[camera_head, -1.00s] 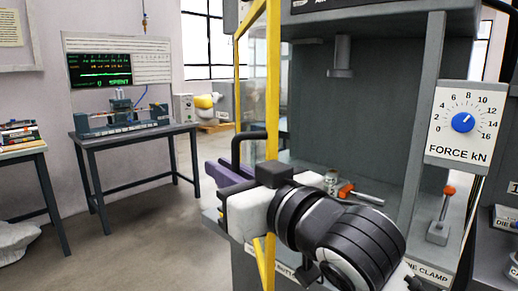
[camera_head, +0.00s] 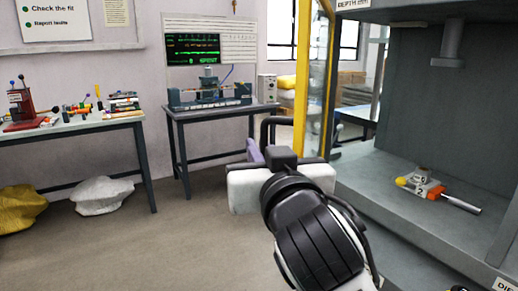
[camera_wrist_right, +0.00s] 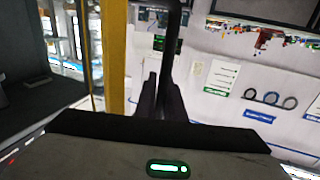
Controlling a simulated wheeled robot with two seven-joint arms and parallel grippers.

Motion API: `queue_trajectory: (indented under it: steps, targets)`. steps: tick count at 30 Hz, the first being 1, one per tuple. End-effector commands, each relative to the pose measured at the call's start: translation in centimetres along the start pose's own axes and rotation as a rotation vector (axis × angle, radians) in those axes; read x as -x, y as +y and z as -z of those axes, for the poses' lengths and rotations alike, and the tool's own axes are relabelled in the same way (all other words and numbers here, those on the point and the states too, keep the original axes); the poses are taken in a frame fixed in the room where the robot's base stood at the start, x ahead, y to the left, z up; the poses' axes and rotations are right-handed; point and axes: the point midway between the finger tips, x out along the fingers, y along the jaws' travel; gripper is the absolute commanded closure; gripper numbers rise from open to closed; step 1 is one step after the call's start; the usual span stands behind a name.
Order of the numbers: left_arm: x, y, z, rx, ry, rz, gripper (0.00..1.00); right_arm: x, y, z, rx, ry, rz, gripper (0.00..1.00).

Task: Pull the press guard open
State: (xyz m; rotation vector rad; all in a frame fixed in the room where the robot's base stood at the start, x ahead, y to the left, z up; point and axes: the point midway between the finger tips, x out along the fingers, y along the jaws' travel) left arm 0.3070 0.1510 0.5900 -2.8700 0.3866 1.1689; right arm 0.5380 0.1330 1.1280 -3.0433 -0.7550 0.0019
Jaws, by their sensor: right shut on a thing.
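The press guard (camera_head: 304,88) is a clear panel in a yellow frame. It stands at the left of the open press bay in the head view, and its yellow post (camera_wrist_right: 114,55) shows in the wrist view. Its black bar handle (camera_head: 266,130) sticks out to the left. My right gripper (camera_head: 256,149) is shut on this handle. In the wrist view its dark fingers (camera_wrist_right: 160,90) close around the handle bar (camera_wrist_right: 175,40); the exact contact is partly hidden. The grey press (camera_head: 430,120) shows its bay uncovered on the right. My left gripper is not in view.
On the press bed lies a small block (camera_head: 420,184) beside an orange-collared tool (camera_head: 455,201). A table with a test device (camera_head: 210,92) stands behind, and a cluttered bench (camera_head: 80,124) stands at left. Open floor (camera_head: 190,235) lies left of my right arm.

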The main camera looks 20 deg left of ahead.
Motion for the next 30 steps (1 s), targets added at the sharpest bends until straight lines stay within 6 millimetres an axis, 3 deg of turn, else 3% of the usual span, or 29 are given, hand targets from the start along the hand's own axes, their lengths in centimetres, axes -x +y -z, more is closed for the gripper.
queue_trajectory:
  steps: [1,3,4,7,23,30]
  targets:
    - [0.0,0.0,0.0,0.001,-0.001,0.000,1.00,-0.3,1.1,0.1,0.003,0.002,-0.025,1.00]
    - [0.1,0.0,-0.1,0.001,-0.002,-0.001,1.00,-0.3,1.1,0.1,0.004,0.003,-0.025,1.00]
    - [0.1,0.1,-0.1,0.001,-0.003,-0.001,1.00,-0.3,1.1,0.1,0.004,0.003,-0.025,0.88]
    - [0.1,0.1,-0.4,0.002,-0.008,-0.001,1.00,-0.3,1.0,0.1,0.004,0.002,-0.023,0.72]
    - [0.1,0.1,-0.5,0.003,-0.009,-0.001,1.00,0.1,0.5,0.1,0.001,0.004,-0.011,0.72]
    - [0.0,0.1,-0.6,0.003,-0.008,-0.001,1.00,3.6,0.5,0.1,-0.001,0.005,-0.010,0.72]
